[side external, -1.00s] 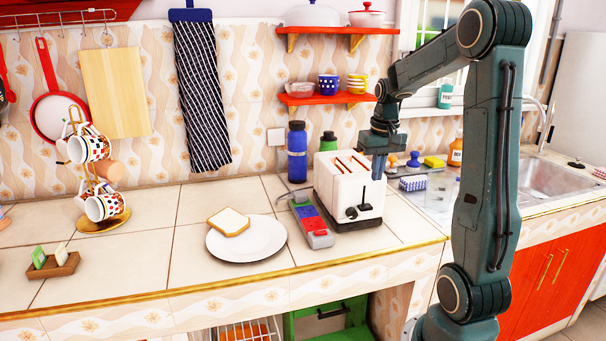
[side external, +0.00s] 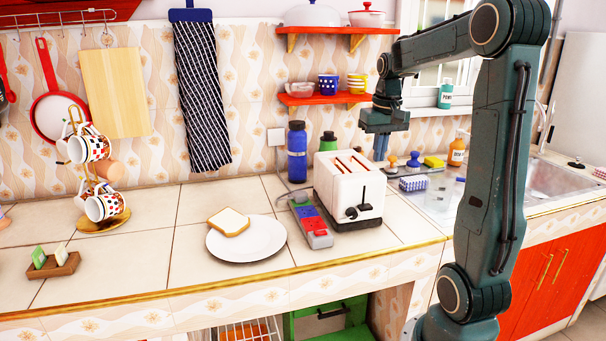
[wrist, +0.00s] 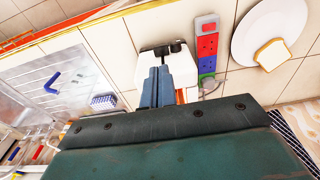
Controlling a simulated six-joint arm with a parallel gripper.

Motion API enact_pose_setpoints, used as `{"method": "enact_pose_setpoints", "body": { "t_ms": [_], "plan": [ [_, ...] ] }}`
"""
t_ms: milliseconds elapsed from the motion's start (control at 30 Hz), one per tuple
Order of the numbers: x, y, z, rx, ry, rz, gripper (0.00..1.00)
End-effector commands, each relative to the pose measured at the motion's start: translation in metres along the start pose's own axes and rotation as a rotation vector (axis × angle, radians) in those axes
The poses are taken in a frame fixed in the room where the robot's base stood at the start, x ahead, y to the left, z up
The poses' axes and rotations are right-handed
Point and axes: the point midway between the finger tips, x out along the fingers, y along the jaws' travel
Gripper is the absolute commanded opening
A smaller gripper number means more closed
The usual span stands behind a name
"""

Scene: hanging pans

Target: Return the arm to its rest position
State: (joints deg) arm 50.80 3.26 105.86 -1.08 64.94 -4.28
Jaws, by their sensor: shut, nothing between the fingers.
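My gripper (side external: 381,147) is shut and empty. In the side view it points down, in the air above the right side of the white toaster (side external: 350,192), apart from it. In the wrist view my gripper's fingers (wrist: 157,88) are together and cover part of the toaster (wrist: 180,65). The arm is bent at the elbow, with the forearm reaching left from the upper right.
A plate (side external: 247,240) with a bread slice (side external: 229,222) lies left of a power strip (side external: 314,227). A blue bottle (side external: 297,152) stands behind the toaster. Red shelves (side external: 327,98) hang on the wall. The sink (side external: 560,178) is at right.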

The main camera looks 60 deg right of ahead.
Motion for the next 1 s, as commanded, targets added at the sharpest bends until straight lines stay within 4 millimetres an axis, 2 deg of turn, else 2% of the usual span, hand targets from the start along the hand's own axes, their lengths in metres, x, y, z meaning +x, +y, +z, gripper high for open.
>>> {"method": "enact_pose_setpoints", "body": {
  "t_ms": [167,367,500,700,1000],
  "plan": [
    [-0.009,-0.025,0.013,-0.059,0.03,-0.005,0.0],
    [-0.022,-0.07,0.046,-0.178,0.089,-0.021,0.0],
    [-0.03,-0.1,0.078,-0.279,0.138,-0.042,0.0],
    [-0.036,-0.132,0.127,-0.42,0.207,-0.082,0.0],
    [-0.032,-0.156,0.201,-0.624,0.305,-0.163,0.0]
  ]
}}
